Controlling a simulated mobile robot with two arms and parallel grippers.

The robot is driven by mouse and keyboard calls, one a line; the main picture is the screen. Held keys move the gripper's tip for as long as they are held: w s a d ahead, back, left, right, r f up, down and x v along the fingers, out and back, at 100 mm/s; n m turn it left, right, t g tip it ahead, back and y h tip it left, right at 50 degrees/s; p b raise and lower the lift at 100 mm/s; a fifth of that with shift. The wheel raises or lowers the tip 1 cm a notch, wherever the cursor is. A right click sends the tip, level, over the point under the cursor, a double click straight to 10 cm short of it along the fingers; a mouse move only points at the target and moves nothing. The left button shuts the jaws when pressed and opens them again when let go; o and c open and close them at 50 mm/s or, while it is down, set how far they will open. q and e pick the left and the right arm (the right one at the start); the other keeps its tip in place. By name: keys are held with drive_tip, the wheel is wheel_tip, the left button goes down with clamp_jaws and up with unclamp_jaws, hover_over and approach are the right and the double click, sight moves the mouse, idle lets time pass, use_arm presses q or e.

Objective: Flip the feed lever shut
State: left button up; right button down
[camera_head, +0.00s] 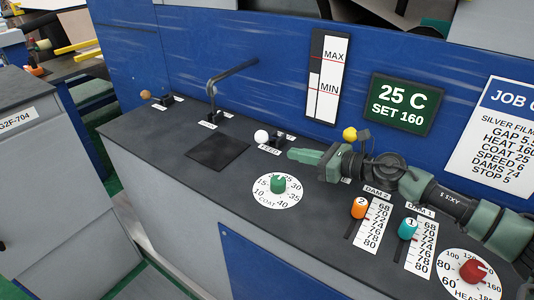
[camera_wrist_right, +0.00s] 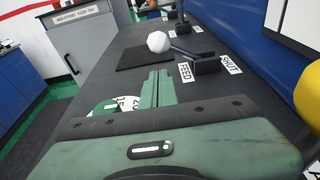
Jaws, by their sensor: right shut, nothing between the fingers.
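The feed lever has a white ball knob (camera_head: 261,136) on a short arm and a dark base between the FEED label (camera_head: 268,150) and the SHUT label. In the right wrist view, its knob (camera_wrist_right: 159,42) leans left of the base (camera_wrist_right: 205,65), away from the SHUT label (camera_wrist_right: 230,65) and towards the FEED side. My right gripper (camera_head: 292,154) is shut and empty, just right of the FEED label and apart from the knob. In the wrist view its green fingers (camera_wrist_right: 158,87) lie together, pointing towards the knob. My left gripper is out of view.
A green coat dial (camera_head: 278,184) is close below my right gripper. Orange (camera_head: 359,207) and teal (camera_head: 407,229) sliders and a red heat knob (camera_head: 473,270) lie to the right. A yellow-knobbed lever (camera_head: 350,134) is behind my right arm. A bent black handle (camera_head: 232,76) stands left.

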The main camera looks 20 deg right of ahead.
sight(268, 138)
drive_tip(key=shift+w+a+r+p, duration=0.1)
drive_tip(key=shift+w+a+p, duration=0.2)
drive_tip(key=shift+w, duration=0.1)
drive_tip(key=p+x, duration=0.2)
drive_tip(key=x, duration=0.7)
drive_tip(key=shift+w+d+r+m+p, duration=0.1)
drive_tip(key=shift+r+m+p, duration=0.2)
drive_tip(key=shift+m, duration=0.1)
drive_tip(key=shift+w+d+r+y, duration=0.15)
drive_tip(key=shift+w+d+r, duration=0.15)
drive_tip(key=shift+r, duration=0.25)
drive_tip(key=shift+w+d+r+y, duration=0.2)
drive_tip(key=shift+d+r, duration=0.1)
drive_tip(key=shift+r, duration=0.35)
